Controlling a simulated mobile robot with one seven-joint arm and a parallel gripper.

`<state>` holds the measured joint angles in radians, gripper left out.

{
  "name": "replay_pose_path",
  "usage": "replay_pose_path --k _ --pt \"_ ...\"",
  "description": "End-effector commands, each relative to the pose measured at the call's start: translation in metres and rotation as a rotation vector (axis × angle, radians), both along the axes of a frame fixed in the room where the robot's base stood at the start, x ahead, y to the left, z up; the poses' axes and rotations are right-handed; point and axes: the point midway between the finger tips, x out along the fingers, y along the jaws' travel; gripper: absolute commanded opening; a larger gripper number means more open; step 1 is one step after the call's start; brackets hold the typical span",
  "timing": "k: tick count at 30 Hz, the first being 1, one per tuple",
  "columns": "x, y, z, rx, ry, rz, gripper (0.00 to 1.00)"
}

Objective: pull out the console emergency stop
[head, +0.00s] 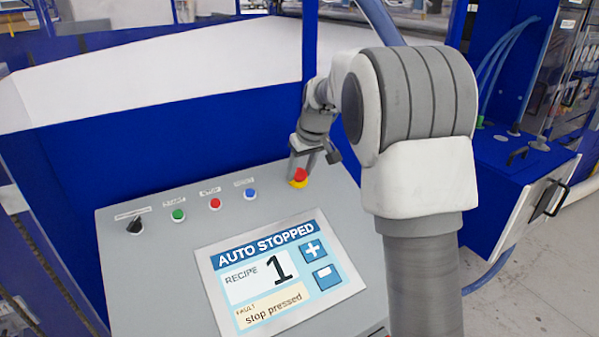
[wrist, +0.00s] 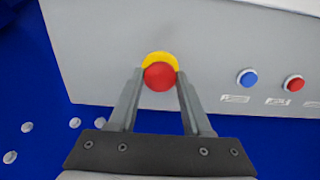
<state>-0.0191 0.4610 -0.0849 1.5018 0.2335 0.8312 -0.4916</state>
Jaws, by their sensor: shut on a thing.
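The console emergency stop (head: 300,176) is a red mushroom button on a yellow base, at the back right of the grey console (head: 150,260). In the wrist view the red button (wrist: 160,76) sits between the fingertips, with the yellow base (wrist: 158,57) showing behind it. My gripper (head: 302,168) comes down on it from above, and its fingers (wrist: 158,82) are closed on the sides of the red head. The console screen (head: 280,275) reads "AUTO STOPPED", recipe 1, and fault "stop pressed".
A black selector (head: 134,226) and green (head: 178,215), red (head: 215,204) and blue (head: 250,194) buttons line the console's back edge to the left of the stop. A blue panel (head: 180,140) rises behind. A blue cabinet (head: 525,180) stands at the right.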

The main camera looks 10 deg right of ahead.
Motion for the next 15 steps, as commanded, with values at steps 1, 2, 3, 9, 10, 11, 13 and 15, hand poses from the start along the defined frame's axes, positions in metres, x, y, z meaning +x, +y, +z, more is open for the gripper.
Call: replay_pose_path --k 1,2,3,9,10,11,13,15 --pt "0.0001 -0.0001 0.0001 0.0 0.0 0.0 0.0" --pt "0.0001 -0.0001 0.0001 0.0 0.0 0.0 0.0" --pt "0.0 0.0 0.0002 0.0 0.0 0.0 0.0" --pt "-0.0006 -0.0003 0.0025 0.0 -0.001 0.0 0.0" --pt "-0.0008 -0.0004 0.0031 0.0 -0.001 0.0 0.0" --pt "-0.001 -0.0004 0.0039 0.0 -0.001 0.0 0.0" --pt "-0.0014 -0.0006 0.0055 -0.001 -0.001 0.0 0.0" --pt "-0.0019 -0.0008 0.0072 0.0 -0.002 0.0 0.0"
